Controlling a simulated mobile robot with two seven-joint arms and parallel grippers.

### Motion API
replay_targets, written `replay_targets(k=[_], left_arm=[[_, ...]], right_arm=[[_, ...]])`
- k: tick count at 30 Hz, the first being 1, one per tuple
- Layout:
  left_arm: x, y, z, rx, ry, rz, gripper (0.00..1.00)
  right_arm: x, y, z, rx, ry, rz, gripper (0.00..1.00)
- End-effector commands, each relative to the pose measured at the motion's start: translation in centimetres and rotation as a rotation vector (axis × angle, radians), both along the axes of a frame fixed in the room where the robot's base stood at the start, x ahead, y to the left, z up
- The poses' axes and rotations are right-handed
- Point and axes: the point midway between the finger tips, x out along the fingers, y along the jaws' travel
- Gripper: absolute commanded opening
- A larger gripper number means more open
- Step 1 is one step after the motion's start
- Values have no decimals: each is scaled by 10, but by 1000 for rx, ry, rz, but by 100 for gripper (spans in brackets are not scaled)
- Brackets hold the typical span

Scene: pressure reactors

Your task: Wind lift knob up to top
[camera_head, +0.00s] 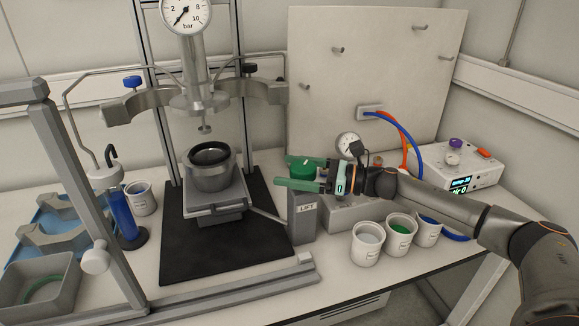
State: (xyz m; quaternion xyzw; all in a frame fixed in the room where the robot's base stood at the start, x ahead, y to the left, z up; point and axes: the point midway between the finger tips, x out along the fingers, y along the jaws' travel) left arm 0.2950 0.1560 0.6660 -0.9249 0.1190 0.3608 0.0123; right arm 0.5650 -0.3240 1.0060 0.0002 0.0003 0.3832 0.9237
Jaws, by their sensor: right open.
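The lift knob (299,166) is dark green and sits on top of a grey post (303,220) labelled LIFT, right of the reactor stand. My right gripper (303,174) reaches in from the right at the knob. Its green-tipped fingers are open, one on the far side and one on the near side of the knob. I cannot tell whether they touch it, and they partly hide it. The lift platform (217,199) carries a metal vessel (211,175) with a dark inside, below and apart from the reactor head (197,97). My left gripper is not in view.
Several white cups, one a green-filled cup (401,232), stand in front of my right arm. A white control box (459,165) is at the right. A grey frame (75,180) and a grey tray (38,287) occupy the left. The black mat (200,262) has bare room in front.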

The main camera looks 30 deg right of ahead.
Motion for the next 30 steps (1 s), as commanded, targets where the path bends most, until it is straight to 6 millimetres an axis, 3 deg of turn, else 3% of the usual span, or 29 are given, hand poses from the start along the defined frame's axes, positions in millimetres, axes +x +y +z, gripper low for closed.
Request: replay_targets(k=[12, 30], left_arm=[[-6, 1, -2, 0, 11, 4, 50], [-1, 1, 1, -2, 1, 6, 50]], right_arm=[[5, 5, 0, 0, 0, 1, 99], [4, 5, 0, 0, 0, 1, 31]])
